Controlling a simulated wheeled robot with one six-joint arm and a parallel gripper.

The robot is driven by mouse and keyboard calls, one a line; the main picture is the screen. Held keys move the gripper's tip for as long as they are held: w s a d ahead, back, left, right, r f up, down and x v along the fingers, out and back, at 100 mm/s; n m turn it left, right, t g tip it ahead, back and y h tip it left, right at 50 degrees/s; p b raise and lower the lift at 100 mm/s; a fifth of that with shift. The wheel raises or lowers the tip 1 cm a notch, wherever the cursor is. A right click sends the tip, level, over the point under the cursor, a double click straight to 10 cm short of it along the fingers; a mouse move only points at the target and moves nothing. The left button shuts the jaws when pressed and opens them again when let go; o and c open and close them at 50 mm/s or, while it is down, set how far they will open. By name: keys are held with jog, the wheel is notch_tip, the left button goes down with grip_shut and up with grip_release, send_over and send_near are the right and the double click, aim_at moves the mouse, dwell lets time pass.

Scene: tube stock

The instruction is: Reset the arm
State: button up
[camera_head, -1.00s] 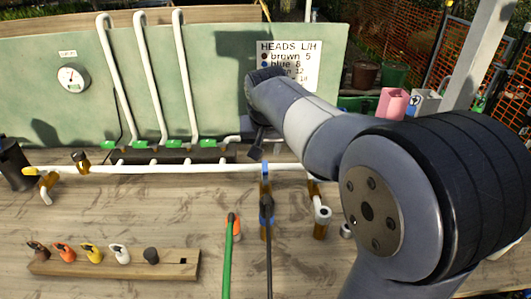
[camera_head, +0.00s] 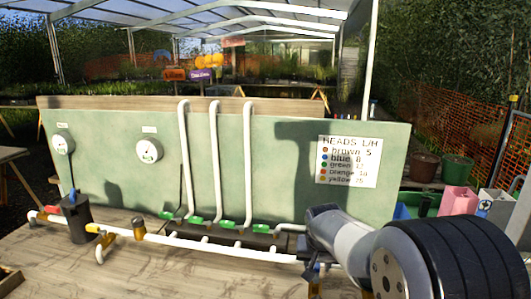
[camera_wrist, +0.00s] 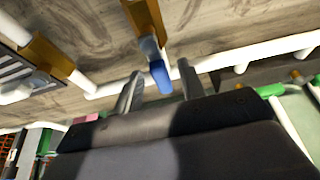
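My arm (camera_head: 400,260) reaches in from the lower right in the head view, bent in front of the green panel. Its far end is over the white pipe at the bench's back, and the gripper is not clearly visible there. In the wrist view my gripper (camera_wrist: 160,84) shows two grey fingers spread apart. A blue handle (camera_wrist: 160,76) on a brown fitting (camera_wrist: 143,15) appears between or just beyond the fingertips. The fingers show a gap on both sides of it, so it does not look gripped.
A white pipe (camera_head: 200,245) runs along the wooden bench (camera_head: 120,270) with green valves. Upright white tubes (camera_head: 184,150) stand before the green panel (camera_head: 90,160), which carries gauges (camera_head: 149,151) and a sign (camera_head: 348,161). A black cylinder (camera_head: 75,218) stands at left. Pots (camera_head: 424,167) are behind right.

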jog(key=shift+d+m, duration=0.1)
jog(key=shift+m, duration=0.6)
